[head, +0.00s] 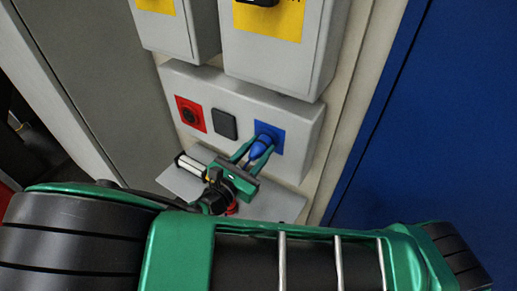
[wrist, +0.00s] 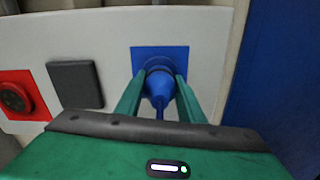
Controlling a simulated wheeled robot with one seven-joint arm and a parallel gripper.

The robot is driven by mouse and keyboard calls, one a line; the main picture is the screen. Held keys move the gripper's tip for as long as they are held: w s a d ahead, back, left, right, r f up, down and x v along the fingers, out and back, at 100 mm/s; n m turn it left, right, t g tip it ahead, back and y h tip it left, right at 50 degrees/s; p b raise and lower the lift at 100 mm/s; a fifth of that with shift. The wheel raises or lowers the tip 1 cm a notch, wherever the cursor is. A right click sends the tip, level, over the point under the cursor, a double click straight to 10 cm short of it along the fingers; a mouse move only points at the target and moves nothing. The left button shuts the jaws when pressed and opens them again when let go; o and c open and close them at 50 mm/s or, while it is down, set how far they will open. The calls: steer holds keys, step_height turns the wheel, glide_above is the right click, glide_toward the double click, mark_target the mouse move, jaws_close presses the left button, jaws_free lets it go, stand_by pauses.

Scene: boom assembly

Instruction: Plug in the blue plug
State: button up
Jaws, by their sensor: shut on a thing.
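The blue plug (head: 258,149) is at the blue socket (head: 274,134) on the right of the grey socket box. My gripper (head: 250,150) is shut on the plug, with one green finger on each side. In the wrist view the plug (wrist: 159,88) sits between the fingertips of my gripper (wrist: 158,85), in front of the square blue socket plate (wrist: 178,55). The plug's front meets the round socket opening, and a blue cable hangs from its back. How deep the plug sits in the socket cannot be told.
A red socket (head: 190,114) and a black square cover (head: 225,124) are left of the blue socket. Grey boxes with yellow plates (head: 275,50) hang above. A grey shelf (head: 180,184) lies below. A blue panel (head: 430,130) stands at the right.

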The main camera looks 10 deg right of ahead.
steer(key=shift+w+d, duration=0.1)
steer(key=shift+w, duration=0.05)
steer(key=o, duration=1.4)
steer(key=v, duration=1)
steer(key=shift+s+a, duration=0.25)
